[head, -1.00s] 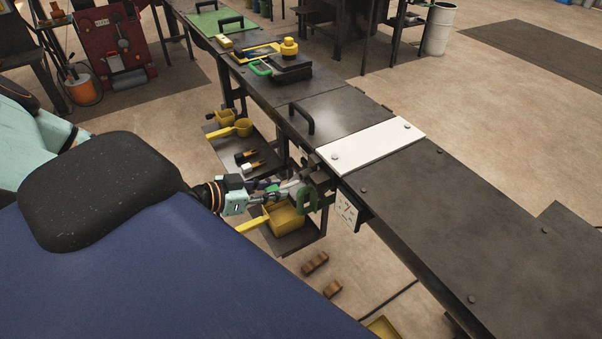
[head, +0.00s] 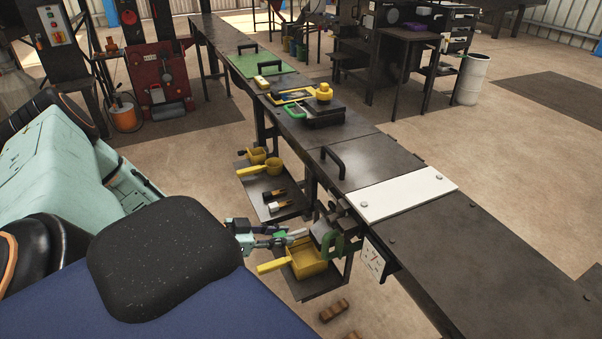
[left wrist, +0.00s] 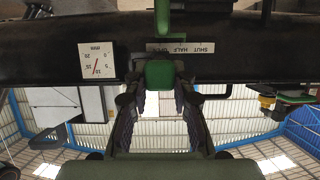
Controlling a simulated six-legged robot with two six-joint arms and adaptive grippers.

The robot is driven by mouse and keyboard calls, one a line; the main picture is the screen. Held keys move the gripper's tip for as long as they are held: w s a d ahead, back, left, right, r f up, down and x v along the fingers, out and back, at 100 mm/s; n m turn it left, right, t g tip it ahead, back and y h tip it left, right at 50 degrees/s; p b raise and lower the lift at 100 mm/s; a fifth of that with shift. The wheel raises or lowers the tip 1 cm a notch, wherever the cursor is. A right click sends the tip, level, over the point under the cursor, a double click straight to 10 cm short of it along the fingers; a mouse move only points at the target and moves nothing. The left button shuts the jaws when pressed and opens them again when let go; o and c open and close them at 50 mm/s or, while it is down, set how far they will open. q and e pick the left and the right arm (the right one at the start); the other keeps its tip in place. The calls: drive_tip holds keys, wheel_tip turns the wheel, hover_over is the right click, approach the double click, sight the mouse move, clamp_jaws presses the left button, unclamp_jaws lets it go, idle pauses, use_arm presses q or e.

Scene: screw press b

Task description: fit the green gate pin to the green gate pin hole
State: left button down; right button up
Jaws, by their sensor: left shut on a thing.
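The green gate pin, with a loop-shaped green handle (head: 326,246), is at the near side of the bench in the head view. Its green end (left wrist: 160,74) shows between my fingers in the left wrist view. My left gripper (head: 307,234) is shut on it; its two fingers (left wrist: 160,92) flank the green end. A dark bar (left wrist: 230,48) with a "SHUT HALF OPEN" label (left wrist: 181,47) lies just beyond the pin. I cannot make out the green gate pin hole, nor whether the pin is in it. My right gripper is not in view.
A white gauge card (head: 375,258) marked in mm (left wrist: 97,60) hangs beside the pin. A yellow scoop (head: 306,262) sits on the low shelf (head: 322,283) below my gripper. A white plate (head: 402,194) lies on the bench (head: 470,255). Open floor lies right of the bench.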

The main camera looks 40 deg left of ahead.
sight(300, 230)
use_arm(q)
drive_tip(key=shift+w+d+f+b, duration=0.1)
drive_tip(key=shift+w+d+b, duration=0.2)
drive_tip(key=shift+w, duration=0.3)
drive_tip(key=shift+w+d+b, duration=0.15)
drive_tip(key=shift+w+b, duration=0.25)
drive_tip(key=shift+w, duration=0.25)
drive_tip(key=shift+w+d+f+b, duration=0.1)
drive_tip(key=shift+w+d+b, duration=0.2)
drive_tip(key=shift+w, duration=0.3)
drive_tip(key=shift+w+d+r, duration=0.1)
drive_tip(key=shift+w+r, duration=0.05)
drive_tip(key=shift+w, duration=0.25)
drive_tip(key=shift+w+d+b, duration=0.25)
drive_tip(key=shift+w+b, duration=0.15)
drive_tip(key=shift+w, duration=0.3)
drive_tip(key=shift+w+d+b, duration=0.25)
drive_tip(key=shift+w+b, duration=0.1)
drive_tip(key=shift+w, duration=0.3)
idle(0.3)
drive_tip(key=shift+w+d, duration=0.1)
drive_tip(key=shift+w, duration=0.25)
drive_tip(key=shift+w+d, duration=0.1)
drive_tip(key=shift+w, duration=0.25)
